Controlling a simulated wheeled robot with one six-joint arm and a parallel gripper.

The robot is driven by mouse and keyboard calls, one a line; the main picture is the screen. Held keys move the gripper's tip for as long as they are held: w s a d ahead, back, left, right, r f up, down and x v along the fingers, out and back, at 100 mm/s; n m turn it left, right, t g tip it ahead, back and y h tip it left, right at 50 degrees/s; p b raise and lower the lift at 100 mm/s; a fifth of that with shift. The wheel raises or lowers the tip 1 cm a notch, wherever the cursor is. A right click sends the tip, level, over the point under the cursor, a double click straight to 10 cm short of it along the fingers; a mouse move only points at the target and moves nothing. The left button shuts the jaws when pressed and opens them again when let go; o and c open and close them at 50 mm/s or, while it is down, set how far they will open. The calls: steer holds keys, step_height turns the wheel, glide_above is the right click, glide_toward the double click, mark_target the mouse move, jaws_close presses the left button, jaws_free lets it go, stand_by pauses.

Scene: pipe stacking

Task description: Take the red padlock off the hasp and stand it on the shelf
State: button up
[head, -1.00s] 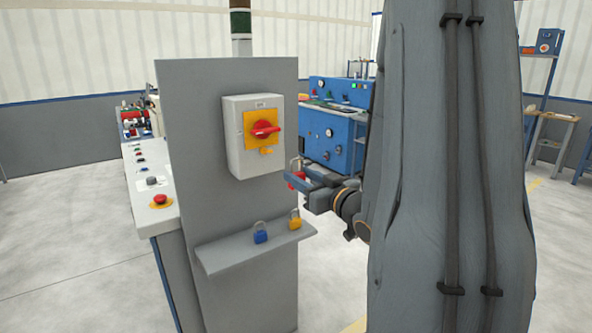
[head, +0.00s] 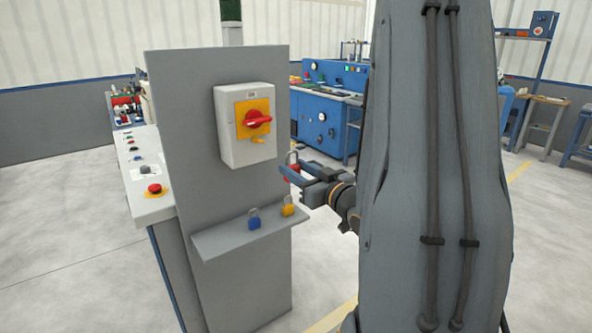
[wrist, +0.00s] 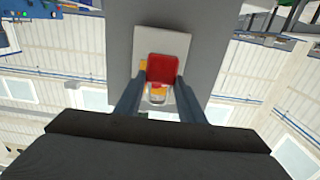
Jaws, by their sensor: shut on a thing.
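My gripper (head: 287,173) is shut on the red padlock (head: 291,173), which it holds in the air to the right of the grey panel in the head view. The padlock's shackle points up. In the wrist view the padlock's red body (wrist: 162,69) sits between my two fingers. The shelf (head: 215,243) is a grey ledge low on the panel. A blue padlock (head: 254,222) and a yellow padlock (head: 288,209) stand on it towards its right end. The hasp (head: 257,140) is a small yellow part below the red switch handle, with no padlock on it.
The switch box (head: 229,150) with its red handle (head: 257,119) juts from the grey panel (head: 180,110) above the shelf. The left part of the shelf is bare. A control desk (head: 150,205) stands left of the panel, and blue machines (head: 330,105) stand behind.

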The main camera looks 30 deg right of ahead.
steer(key=shift+s+p, duration=1)
steer(key=shift+p, duration=0.75)
steer(key=shift+s+p, duration=0.25)
steer(key=shift+p, duration=0.1)
steer(key=shift+s+d+p, duration=0.15)
steer(key=shift+s+p, duration=2.35)
steer(key=shift+p, duration=0.15)
